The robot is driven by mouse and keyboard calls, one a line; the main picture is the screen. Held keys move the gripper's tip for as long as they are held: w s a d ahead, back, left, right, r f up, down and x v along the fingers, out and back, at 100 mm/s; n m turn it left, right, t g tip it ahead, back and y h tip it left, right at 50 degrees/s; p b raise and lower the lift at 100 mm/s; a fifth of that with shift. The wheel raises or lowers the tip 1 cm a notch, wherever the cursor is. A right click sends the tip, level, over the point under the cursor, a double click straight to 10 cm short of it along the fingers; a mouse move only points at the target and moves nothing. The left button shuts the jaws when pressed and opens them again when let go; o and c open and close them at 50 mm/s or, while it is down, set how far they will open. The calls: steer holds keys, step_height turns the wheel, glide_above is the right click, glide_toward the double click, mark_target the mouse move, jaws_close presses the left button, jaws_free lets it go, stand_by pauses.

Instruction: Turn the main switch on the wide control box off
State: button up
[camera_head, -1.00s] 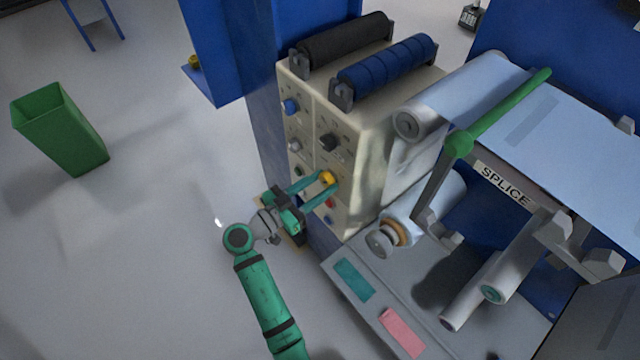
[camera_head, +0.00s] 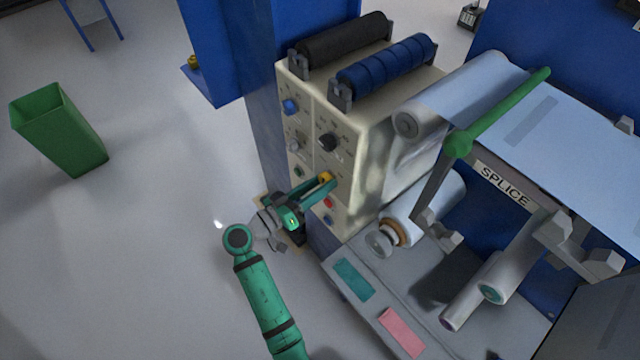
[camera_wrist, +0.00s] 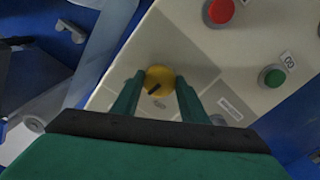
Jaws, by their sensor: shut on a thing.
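The wide cream control box (camera_head: 350,190) stands at the centre of the head view, with knobs and buttons on its front. Its yellow round switch (camera_head: 326,178) is low on the right-hand panel. In the wrist view the yellow switch (camera_wrist: 159,80) shows a dark slanted mark on its face. My green gripper (camera_head: 322,188) reaches it from the lower left. In the wrist view my gripper (camera_wrist: 157,86) has one finger on each side of the switch, shut on it. The fingers partly hide the switch in the head view.
A red button (camera_wrist: 219,12) and a green button (camera_wrist: 272,77) sit on the panel near the fingers. A black knob (camera_head: 328,141) is above the switch. The grey roller bench (camera_head: 350,300) lies to the right. Open floor is at the left, with a green bin (camera_head: 62,130).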

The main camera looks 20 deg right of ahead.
steer(key=n, duration=0.5)
steer(key=shift+a+n, duration=0.15)
steer(key=shift+n, duration=0.15)
steer(key=shift+s+n, duration=0.15)
steer(key=shift+n, duration=1.25)
steer(key=o, duration=1)
steer(key=shift+w, duration=0.2)
steer(key=shift+o, duration=0.2)
